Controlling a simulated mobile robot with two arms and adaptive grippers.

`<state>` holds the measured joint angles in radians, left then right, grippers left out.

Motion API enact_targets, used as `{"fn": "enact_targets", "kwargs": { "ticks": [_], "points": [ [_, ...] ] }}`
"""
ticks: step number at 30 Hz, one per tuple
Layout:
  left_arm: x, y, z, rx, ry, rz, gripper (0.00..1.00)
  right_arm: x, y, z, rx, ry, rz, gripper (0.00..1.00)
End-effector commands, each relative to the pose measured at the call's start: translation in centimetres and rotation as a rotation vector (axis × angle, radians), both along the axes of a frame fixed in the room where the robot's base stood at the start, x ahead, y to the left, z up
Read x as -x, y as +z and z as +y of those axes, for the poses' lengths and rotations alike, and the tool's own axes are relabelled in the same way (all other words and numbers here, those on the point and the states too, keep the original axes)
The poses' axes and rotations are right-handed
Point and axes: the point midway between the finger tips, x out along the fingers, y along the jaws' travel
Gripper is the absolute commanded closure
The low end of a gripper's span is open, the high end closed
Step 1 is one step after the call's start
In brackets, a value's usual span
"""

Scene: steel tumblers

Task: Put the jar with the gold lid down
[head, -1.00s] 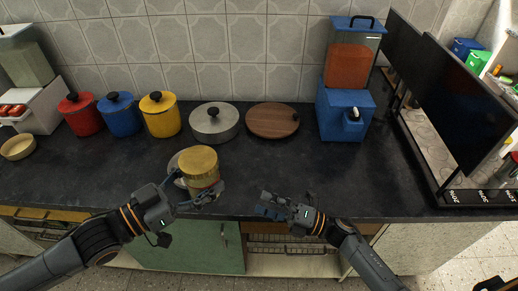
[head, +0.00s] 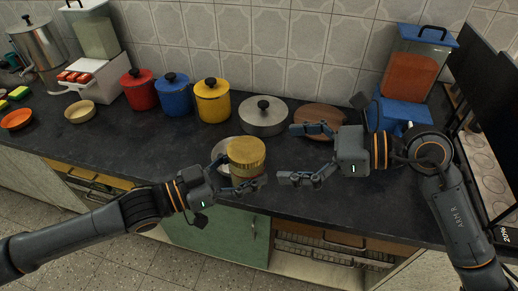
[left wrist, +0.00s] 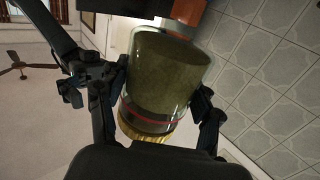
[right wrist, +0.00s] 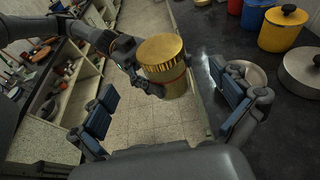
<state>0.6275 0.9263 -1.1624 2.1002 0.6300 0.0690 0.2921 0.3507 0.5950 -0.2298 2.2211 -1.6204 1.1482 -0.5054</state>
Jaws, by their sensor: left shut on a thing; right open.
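The jar with the gold lid (head: 246,154) is held upright by my left gripper (head: 236,178), near the counter's front edge. In the left wrist view the jar (left wrist: 165,80) shows its greenish glass body between the two fingers. The right wrist view shows the gold lid (right wrist: 159,50) on top and the left fingers around the body. My right gripper (head: 308,154) is open and empty, to the right of the jar. Its spread blue-padded fingers show in the right wrist view (right wrist: 165,110). The jar's base is hidden in the head view.
A shallow steel dish (head: 222,148) sits on the dark counter (head: 130,148) behind the jar. Red (head: 139,90), blue (head: 174,93) and yellow (head: 212,100) pots, a steel pan (head: 263,116) and a wooden-lidded pan (head: 317,119) line the back. A blue dispenser (head: 401,111) stands right.

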Motion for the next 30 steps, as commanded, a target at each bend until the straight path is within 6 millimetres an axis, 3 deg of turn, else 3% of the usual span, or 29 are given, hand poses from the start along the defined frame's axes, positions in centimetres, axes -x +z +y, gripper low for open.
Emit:
{"fn": "enact_targets", "kwargs": {
  "ticks": [6, 12, 18, 26, 27, 30],
  "points": [
    [0.0, 0.2, 0.0, 0.003, -0.001, -0.003, 0.84, -1.1, -1.2, 4.1, -0.007, 0.002, 0.002, 0.0],
    [0.0, 0.2, 0.0, 0.003, -0.001, -0.003, 0.84, -1.9, -2.1, 6.8, -0.005, 0.0, 0.004, 0.0],
    [0.0, 0.2, 0.0, 0.003, -0.001, -0.003, 0.84, -2.2, -2.5, 8.0, -0.004, -0.001, 0.002, 0.0],
    [0.0, 0.2, 0.0, 0.003, -0.001, -0.003, 0.84, -2.3, -2.6, 8.1, -0.003, -0.001, 0.002, 0.0],
    [0.0, 0.2, 0.0, 0.003, -0.001, -0.003, 0.84, -2.3, -2.6, 8.1, -0.003, -0.001, 0.002, 0.02],
    [0.0, 0.2, 0.0, 0.003, -0.001, -0.003, 0.84, -2.3, -2.6, 8.1, -0.003, -0.001, 0.002, 0.22]
  ]
}}
